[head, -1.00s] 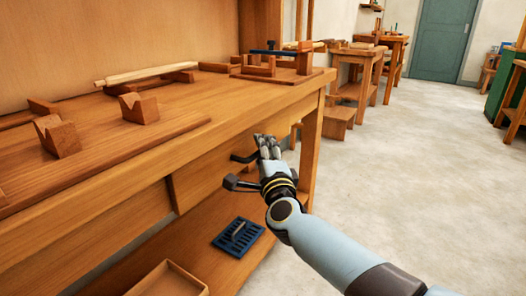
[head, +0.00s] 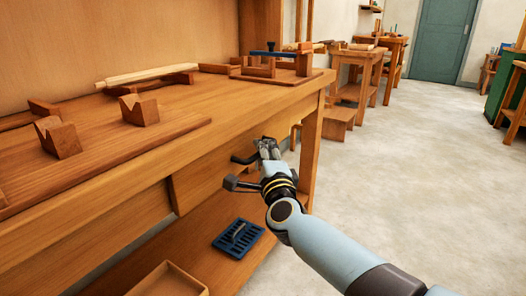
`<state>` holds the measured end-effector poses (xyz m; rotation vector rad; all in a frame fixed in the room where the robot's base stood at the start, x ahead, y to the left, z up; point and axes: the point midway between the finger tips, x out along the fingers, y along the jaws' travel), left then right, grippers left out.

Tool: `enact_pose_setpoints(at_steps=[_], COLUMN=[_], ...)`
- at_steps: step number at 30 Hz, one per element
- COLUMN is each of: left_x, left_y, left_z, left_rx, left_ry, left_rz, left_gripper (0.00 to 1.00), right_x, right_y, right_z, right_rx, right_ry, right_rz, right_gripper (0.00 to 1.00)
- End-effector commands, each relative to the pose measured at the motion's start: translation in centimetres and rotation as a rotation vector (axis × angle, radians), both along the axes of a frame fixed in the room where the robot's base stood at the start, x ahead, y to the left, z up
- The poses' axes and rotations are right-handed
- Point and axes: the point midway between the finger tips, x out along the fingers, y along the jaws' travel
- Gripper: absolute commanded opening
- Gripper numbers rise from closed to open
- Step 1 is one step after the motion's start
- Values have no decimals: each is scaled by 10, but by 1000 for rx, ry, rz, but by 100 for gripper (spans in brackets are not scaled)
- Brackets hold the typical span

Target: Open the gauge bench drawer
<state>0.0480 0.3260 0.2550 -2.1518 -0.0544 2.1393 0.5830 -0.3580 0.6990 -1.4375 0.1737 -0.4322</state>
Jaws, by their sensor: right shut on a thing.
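The gauge bench (head: 100,165) is a wooden workbench running along the left. Its drawer (head: 203,178) is a plain wooden front under the bench top, and it looks closed. A dark handle (head: 242,159) shows on the drawer front, just left of my right fingers. My right gripper (head: 266,147) reaches in from the lower right and is shut on the handle. The fingers hide part of the handle, so the exact grip is hard to see. My left gripper is out of view.
A blue slotted tray (head: 238,237) and an open wooden box (head: 167,281) sit on the lower shelf beneath the drawer. Wooden V-blocks (head: 139,109) stand on the bench top. The pale floor (head: 400,180) to the right is clear.

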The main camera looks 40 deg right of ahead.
Motion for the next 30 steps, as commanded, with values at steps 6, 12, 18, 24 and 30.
enact_pose_setpoints(at_steps=[6,12,18,24,30], left_x=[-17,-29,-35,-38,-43], left_y=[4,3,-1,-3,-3], left_z=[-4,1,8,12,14], left_rx=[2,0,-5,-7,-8], left_ry=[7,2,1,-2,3], left_rz=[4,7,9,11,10], left_gripper=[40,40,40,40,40], right_x=[-23,-70,-120,-157,-175], right_y=[-8,-28,-48,-63,-71], right_z=[-3,-2,-3,-4,-5], right_rx=[4,3,4,5,7], right_ry=[9,11,13,14,13], right_rz=[2,3,4,4,3], right_gripper=[0,0,0,0,0])
